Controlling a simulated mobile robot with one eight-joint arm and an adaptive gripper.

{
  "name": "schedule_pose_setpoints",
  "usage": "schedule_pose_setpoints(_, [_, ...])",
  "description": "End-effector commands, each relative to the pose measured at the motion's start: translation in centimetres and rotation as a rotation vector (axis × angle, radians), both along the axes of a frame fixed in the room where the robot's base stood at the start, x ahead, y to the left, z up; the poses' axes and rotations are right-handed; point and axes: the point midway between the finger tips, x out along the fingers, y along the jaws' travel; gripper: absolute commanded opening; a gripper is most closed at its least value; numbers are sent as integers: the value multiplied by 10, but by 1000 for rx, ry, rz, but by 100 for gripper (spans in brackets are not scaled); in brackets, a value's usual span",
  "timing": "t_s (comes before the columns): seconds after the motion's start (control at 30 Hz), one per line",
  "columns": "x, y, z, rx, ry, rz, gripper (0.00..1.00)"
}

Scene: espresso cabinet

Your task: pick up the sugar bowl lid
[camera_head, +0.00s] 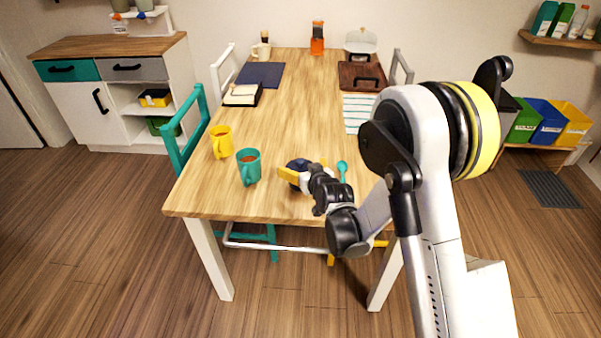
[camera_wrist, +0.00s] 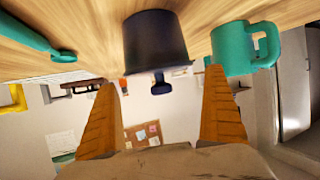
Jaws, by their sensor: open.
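The sugar bowl (camera_wrist: 155,38) is dark navy and stands on the table, upside down in the wrist view. Its lid (camera_wrist: 160,88) shows mainly as a dark knob past the bowl's rim; the line between lid and bowl is hard to see. My gripper (camera_wrist: 161,80) is open, with one orange finger on each side of the knob and clear gaps between. In the head view, my gripper (camera_head: 304,168) is at the dark bowl (camera_head: 298,164), which is partly hidden by the fingers and wrist.
A teal mug (camera_head: 249,167) and a yellow mug (camera_head: 221,142) stand to the left. A teal spoon (camera_head: 343,171) lies close on the right. A notebook (camera_head: 241,95), a dark mat (camera_head: 261,75) and a striped cloth (camera_head: 358,112) lie farther back. The table's middle is clear.

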Motion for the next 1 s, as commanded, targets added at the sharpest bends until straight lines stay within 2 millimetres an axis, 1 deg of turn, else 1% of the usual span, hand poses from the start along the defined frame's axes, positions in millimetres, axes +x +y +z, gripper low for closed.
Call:
schedule_pose_setpoints(0.03, [6,3,-6,0,0,0,100])
schedule_pose_setpoints(0.13, [14,6,-8,0,0,0,100])
schedule_pose_setpoints(0.37, [16,6,-6,1,0,0,100])
schedule_pose_setpoints(0.4, [16,6,-6,1,0,0,94])
schedule_pose_setpoints(0.47, [16,6,-6,1,0,0,76])
schedule_pose_setpoints(0.5, [16,6,-6,0,0,0,63])
schedule_pose_setpoints(0.53, [16,6,-6,0,0,0,54])
schedule_pose_setpoints(0.57, [16,6,-6,0,0,0,52])
schedule_pose_setpoints(0.87, [16,6,-6,0,0,0,51])
schedule_pose_setpoints(1.0, [16,6,0,0,0,0,51])
